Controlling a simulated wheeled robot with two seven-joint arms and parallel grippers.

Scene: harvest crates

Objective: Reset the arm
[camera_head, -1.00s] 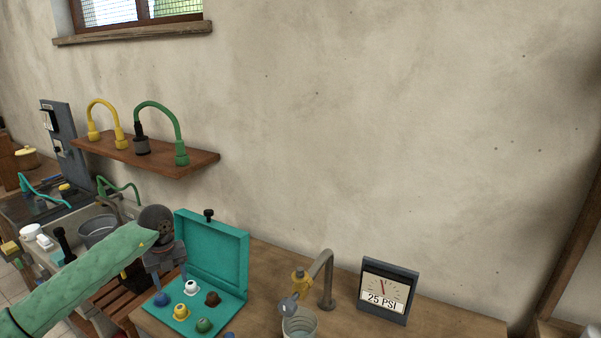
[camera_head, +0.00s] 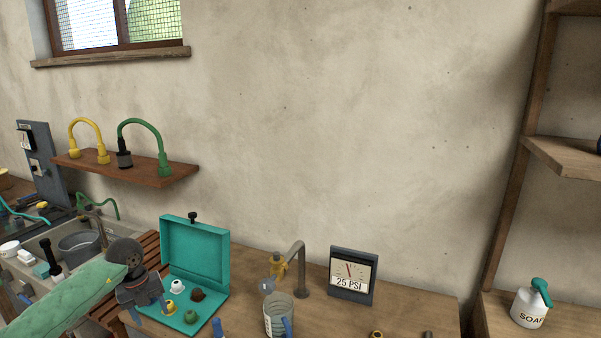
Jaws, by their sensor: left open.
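My left arm, in a green sleeve, comes in from the lower left of the head view. My left gripper (camera_head: 152,312) is open, its two blue-grey fingers pointing down at the left front of an open teal case (camera_head: 195,252). Nothing shows between the fingers. In the case are a white piece (camera_head: 177,286), a brown piece (camera_head: 198,295) and a green piece (camera_head: 191,317). The gripper hides part of the case's left side. I cannot tell whether the fingers touch the case. My right gripper is out of view.
On the bench (camera_head: 405,302) stand a tap (camera_head: 301,270), a clear jug (camera_head: 278,318) and a gauge reading 25 PSI (camera_head: 352,275). A soap bottle (camera_head: 529,308) stands at right. A wall shelf (camera_head: 125,168) holds yellow and green hoses. A sink (camera_head: 42,252) lies left.

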